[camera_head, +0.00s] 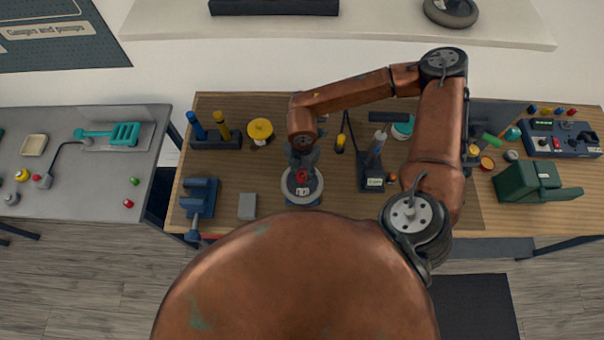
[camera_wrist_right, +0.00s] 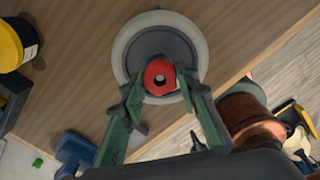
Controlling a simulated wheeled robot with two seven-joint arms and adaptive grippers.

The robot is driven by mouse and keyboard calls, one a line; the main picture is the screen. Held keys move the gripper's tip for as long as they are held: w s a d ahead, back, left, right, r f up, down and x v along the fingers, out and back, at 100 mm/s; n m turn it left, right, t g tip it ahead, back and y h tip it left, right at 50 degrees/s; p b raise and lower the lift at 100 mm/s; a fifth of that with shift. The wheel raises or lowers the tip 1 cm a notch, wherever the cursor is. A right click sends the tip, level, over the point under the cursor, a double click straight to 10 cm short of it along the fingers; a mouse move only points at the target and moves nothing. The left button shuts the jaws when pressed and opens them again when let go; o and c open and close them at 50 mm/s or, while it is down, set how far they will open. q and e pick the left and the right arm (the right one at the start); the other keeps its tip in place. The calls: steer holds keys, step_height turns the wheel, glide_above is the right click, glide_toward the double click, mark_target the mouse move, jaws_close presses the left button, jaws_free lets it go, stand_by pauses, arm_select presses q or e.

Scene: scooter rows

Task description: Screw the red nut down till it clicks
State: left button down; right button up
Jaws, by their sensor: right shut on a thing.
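The red nut (camera_head: 302,181) sits at the middle of a round grey wheel (camera_head: 287,185) with a pale rim, lying flat on the wooden bench. In the right wrist view the nut (camera_wrist_right: 151,72) is six-sided with a dark centre, over the dark hub of the wheel (camera_wrist_right: 195,32). My right gripper (camera_head: 303,163) points down from above the wheel. In the wrist view its two green fingers (camera_wrist_right: 162,84) are shut on the nut from both sides. The threads under the nut are hidden. My left gripper is in neither view.
A blue vise (camera_head: 200,196) and a grey block (camera_head: 247,206) stand left of the wheel. A yellow spool (camera_head: 260,130) is behind it. A black tool stand (camera_head: 371,178) is close on the right.

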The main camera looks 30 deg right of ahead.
mark_target(302, 176)
steer(key=m+b, duration=0.1)
steer(key=m, duration=0.3)
steer(key=shift+f, duration=0.1)
steer(key=shift+m+b, duration=0.4)
steer(key=shift+m, duration=0.4)
steer(key=o, duration=1.2)
step_height(302, 176, up, 12)
steer(key=shift+r, duration=0.1)
